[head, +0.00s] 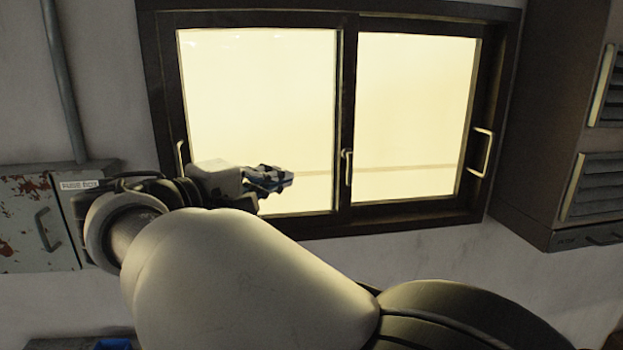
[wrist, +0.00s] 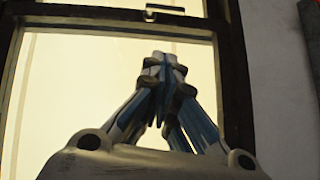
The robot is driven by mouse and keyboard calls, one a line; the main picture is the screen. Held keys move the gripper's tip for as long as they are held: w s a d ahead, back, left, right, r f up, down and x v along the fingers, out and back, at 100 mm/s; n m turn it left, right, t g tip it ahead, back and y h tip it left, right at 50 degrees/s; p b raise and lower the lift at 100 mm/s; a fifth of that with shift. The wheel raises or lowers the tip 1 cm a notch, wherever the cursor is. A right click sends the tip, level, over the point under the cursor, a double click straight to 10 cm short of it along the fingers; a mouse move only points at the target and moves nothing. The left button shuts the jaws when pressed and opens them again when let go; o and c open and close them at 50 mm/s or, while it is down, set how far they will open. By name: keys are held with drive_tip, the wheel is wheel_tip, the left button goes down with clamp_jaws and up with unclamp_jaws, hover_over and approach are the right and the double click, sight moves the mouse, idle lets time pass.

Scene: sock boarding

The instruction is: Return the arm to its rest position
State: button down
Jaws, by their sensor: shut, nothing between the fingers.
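My arm reaches across the head view from the lower right to the left, raised in front of the window. My gripper (head: 288,179) is at its end, in front of the lower part of the left window pane and pointing right. In the wrist view my gripper (wrist: 164,62) is shut, its fingertips together, with nothing held between them. The bright window fills most of the background behind the fingers.
The dark-framed window (head: 347,120) has two lit panes and metal handles. A rusty fuse box (head: 35,215) with a pipe above it is on the wall at left. A dark cabinet (head: 548,130) with slatted vents stands at right. A blue item (head: 113,344) shows at the bottom left.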

drive_tip(key=s+d+f+m+g+y+b, duration=0.15)
drive_tip(key=s+d+f+g+b, duration=0.3)
drive_tip(key=d+f, duration=0.55)
drive_tip(key=s+d+f+m+g+b, duration=0.25)
drive_tip(key=s+d+f, duration=0.4)
drive_tip(key=d, duration=0.65)
drive_tip(key=s+d+f+m+g+y+b, duration=0.1)
drive_tip(key=s+f+m+y+b, duration=0.2)
drive_tip(key=s+f, duration=0.6)
drive_tip(key=s+d+f+m+g+y+b, duration=0.1)
drive_tip(key=s+f+m+y+b, duration=0.2)
drive_tip(key=s+f, duration=0.5)
wheel_tip(320, 180, down, 6)
drive_tip(key=shift+s+d+r+m+g+y+b, duration=0.15)
drive_tip(key=shift+s+d+m+g+y+b, duration=0.2)
drive_tip(key=shift+b, duration=0.45)
